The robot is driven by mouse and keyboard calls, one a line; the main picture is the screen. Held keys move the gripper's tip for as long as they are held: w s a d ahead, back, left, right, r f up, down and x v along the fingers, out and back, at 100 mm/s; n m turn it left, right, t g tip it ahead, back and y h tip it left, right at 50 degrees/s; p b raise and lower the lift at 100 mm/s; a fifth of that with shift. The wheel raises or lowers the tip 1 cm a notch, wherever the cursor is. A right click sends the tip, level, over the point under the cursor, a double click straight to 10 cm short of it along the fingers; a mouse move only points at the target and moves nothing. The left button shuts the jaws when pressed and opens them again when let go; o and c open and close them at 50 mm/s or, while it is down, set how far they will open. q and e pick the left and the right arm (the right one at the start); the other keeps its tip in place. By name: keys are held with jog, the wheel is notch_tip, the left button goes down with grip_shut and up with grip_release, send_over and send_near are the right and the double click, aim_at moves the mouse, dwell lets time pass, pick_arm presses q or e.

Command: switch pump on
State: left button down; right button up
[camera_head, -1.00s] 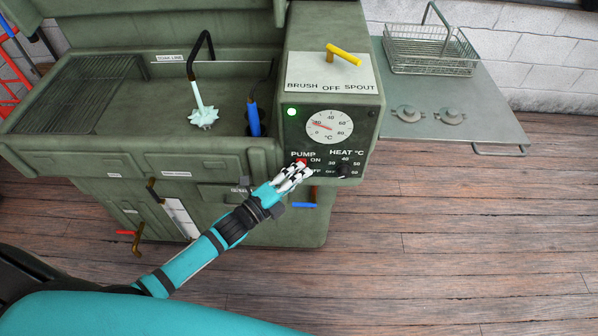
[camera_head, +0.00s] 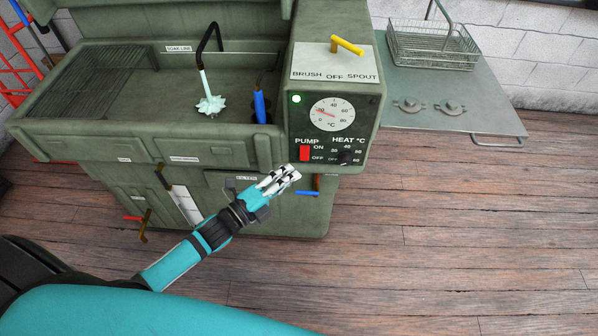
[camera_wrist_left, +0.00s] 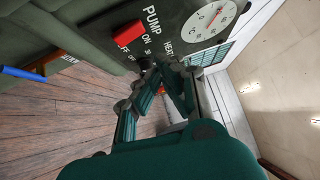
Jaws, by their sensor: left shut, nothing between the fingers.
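The red pump switch (camera_head: 304,153) sits on the black control panel under the word PUMP, beside the ON and OFF marks. It also shows in the left wrist view (camera_wrist_left: 127,36). A green lamp (camera_head: 296,99) is lit at the panel's upper left. My left gripper (camera_head: 290,172) is shut and empty, just below and left of the switch and apart from it. My right gripper is not in view.
The heat knob (camera_head: 346,157) is right of the switch, below the temperature dial (camera_head: 332,114). A yellow selector lever (camera_head: 346,46) is on top. A blue-handled valve (camera_head: 308,193) is below the panel. A side shelf (camera_head: 440,122) with a wire basket (camera_head: 432,52) stands right.

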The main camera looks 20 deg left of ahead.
pick_arm(q)
jog(key=s+a, duration=0.1)
jog(key=s+r, duration=0.1)
jog(key=s, duration=0.1)
jog(key=s+a, duration=0.1)
jog(key=s, duration=0.1)
jog(key=shift+a+r, duration=0.15)
jog(key=shift+a, duration=0.15)
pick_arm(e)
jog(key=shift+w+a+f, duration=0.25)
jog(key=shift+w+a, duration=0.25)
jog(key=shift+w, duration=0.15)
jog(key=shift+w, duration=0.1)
